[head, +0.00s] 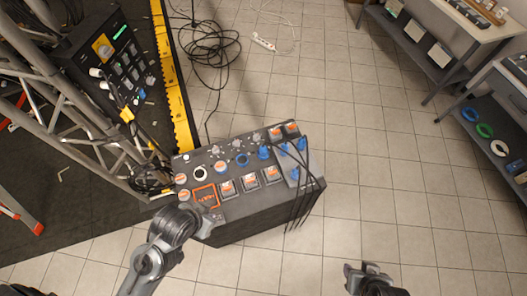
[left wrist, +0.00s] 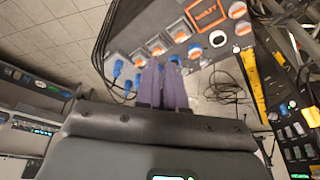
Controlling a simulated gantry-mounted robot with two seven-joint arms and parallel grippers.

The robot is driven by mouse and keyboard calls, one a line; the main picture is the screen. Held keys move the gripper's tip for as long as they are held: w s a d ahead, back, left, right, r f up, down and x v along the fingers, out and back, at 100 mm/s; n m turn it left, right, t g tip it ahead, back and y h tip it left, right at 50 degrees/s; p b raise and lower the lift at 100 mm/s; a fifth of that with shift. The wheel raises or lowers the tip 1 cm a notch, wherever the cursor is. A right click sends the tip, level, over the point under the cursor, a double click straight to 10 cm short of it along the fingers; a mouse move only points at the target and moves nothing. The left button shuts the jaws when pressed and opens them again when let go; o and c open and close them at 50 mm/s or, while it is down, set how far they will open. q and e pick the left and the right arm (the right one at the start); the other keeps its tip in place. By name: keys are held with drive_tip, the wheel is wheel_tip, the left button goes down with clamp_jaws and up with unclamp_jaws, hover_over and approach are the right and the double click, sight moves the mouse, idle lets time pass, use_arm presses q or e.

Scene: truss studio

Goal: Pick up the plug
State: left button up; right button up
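Several blue plugs sit on the top panel of a black distribution box (head: 262,215) in the head view. One blue plug (head: 264,152) is on the back row. Blue connectors also show in the left wrist view, one (left wrist: 117,67) left of the fingers. I cannot tell which one is the task's plug. My left gripper (head: 208,218) is over the box's front left corner. In the left wrist view its purple fingers (left wrist: 163,75) lie side by side with nothing visible between them. My right gripper (head: 364,270) is over the floor right of the box; its finger gap is unclear.
Black cables hang over the box's right end. A truss, a yellow-edged dark platform (head: 176,95) and another black power box (head: 112,60) are at left. A white power strip (head: 263,41) and coiled cable lie behind. Shelves (head: 500,125) stand at right. Tiled floor right of the box is clear.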

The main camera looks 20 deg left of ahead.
use_arm(q)
drive_tip(key=o, duration=1.1)
